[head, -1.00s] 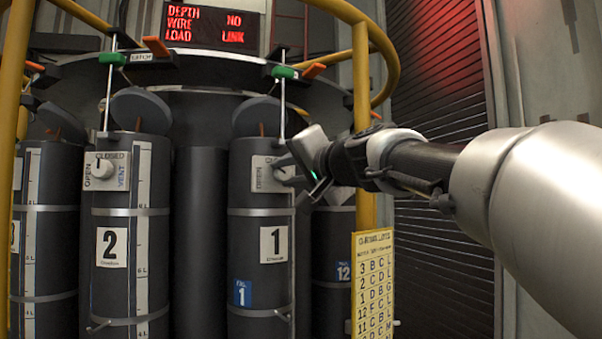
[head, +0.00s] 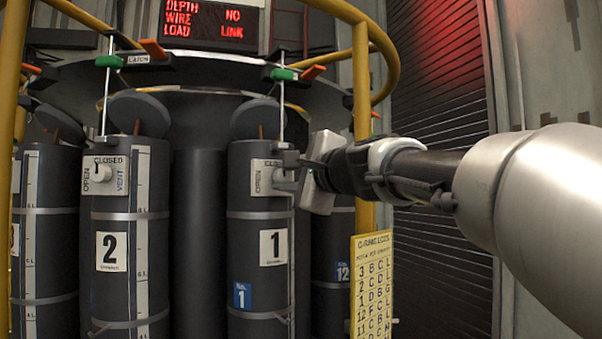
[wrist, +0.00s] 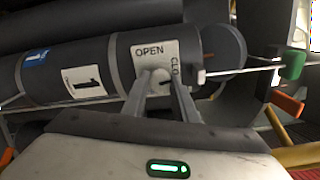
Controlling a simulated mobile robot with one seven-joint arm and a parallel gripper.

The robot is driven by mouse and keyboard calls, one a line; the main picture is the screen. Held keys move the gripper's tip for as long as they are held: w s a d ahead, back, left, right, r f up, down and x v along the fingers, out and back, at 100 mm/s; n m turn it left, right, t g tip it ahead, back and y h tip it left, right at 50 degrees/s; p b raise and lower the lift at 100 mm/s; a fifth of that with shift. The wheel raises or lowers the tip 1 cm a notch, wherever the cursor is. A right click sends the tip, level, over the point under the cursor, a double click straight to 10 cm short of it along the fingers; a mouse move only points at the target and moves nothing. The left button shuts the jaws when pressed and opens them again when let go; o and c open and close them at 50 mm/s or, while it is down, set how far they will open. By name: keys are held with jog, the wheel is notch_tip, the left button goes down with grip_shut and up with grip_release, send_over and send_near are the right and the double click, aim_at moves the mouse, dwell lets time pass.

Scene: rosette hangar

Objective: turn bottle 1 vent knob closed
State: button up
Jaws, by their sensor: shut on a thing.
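My gripper (head: 285,170) reaches the plate from the right. In the wrist view its two fingers (wrist: 161,90) are shut on the round pale vent knob (wrist: 158,77), one on each side. The fingers partly hide the knob, and I cannot tell its exact setting.
Bottle 2 (head: 117,220), with its own vent knob (head: 101,173), stands to the left. A yellow post (head: 362,90) and a yellow letter chart (head: 372,285) are close to my arm. A green latch (head: 284,74) is above bottle 1.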

jog(key=shift+m, duration=0.9)
jog(key=o, duration=1.1)
jog(key=shift+c, duration=0.2)
jog(key=b+v, duration=0.1)
jog(key=v, duration=1.6)
jog(key=shift+s, duration=0.2)
jog(key=shift+d, duration=0.15)
